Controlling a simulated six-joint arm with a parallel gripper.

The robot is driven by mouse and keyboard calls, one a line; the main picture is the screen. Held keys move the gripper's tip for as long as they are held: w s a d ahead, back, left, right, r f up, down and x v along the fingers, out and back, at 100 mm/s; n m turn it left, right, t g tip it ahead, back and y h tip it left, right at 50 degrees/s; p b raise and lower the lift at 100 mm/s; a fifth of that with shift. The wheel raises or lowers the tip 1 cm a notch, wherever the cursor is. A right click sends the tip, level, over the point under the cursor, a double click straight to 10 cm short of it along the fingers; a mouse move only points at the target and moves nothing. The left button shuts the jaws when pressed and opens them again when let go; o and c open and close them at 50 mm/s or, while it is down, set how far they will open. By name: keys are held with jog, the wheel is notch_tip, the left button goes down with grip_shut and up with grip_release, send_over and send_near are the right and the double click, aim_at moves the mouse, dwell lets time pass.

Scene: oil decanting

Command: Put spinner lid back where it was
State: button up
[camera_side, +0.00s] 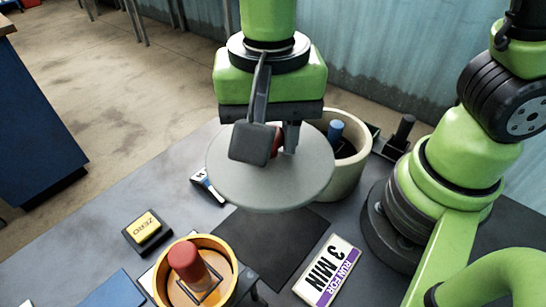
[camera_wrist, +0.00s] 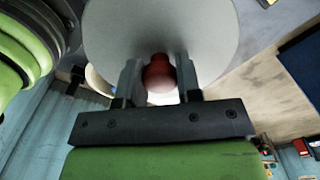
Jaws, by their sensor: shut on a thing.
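The spinner lid (camera_side: 235,185) is a wide pale grey disc with a red knob on top. My gripper (camera_side: 278,142) is shut on the red knob (camera_wrist: 159,74) and holds the lid in the air. In the wrist view the lid (camera_wrist: 205,30) fills the top middle, with the knob between the two fingers (camera_wrist: 160,78). In the side view the lid overlaps the lower left of a cream round tub (camera_side: 352,172), whose open top shows a blue-topped thing (camera_side: 335,133) inside. The lid looks about level; its height above the table is hard to tell.
A dark square mat (camera_side: 268,250) lies below the lid. An orange round container (camera_side: 228,296) with a red cylinder (camera_side: 187,262) stands front left. A yellow "ZERO" button (camera_side: 146,227), a "RUN FOR 3 MIN" sign (camera_side: 328,272) and a blue pad (camera_side: 115,291) lie around. A black upright piece (camera_side: 402,132) stands behind right.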

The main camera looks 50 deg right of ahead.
jog(key=d+m, duration=0.1)
jog(key=d, duration=0.1)
jog(key=w+d+r+m, duration=0.1)
jog(key=d, duration=0.1)
jog(key=w+d+r+m, duration=0.1)
jog(key=d, duration=0.2)
jog(key=shift+r+m, duration=0.25)
jog(key=shift+m, duration=0.05)
jog(key=s+d+r+m, duration=0.1)
jog(key=d+r+m, duration=0.1)
jog(key=d+m, duration=0.5)
notch_tip(320, 180, down, 10)
jog(key=d+n, duration=0.1)
jog(key=d, duration=0.1)
jog(key=shift+s+d+n, duration=0.25)
jog(key=shift+n, duration=0.05)
jog(key=shift+f, duration=0.1)
jog(key=shift+f, duration=0.5)
jog(key=o, duration=1)
jog(key=shift+c, duration=0.2)
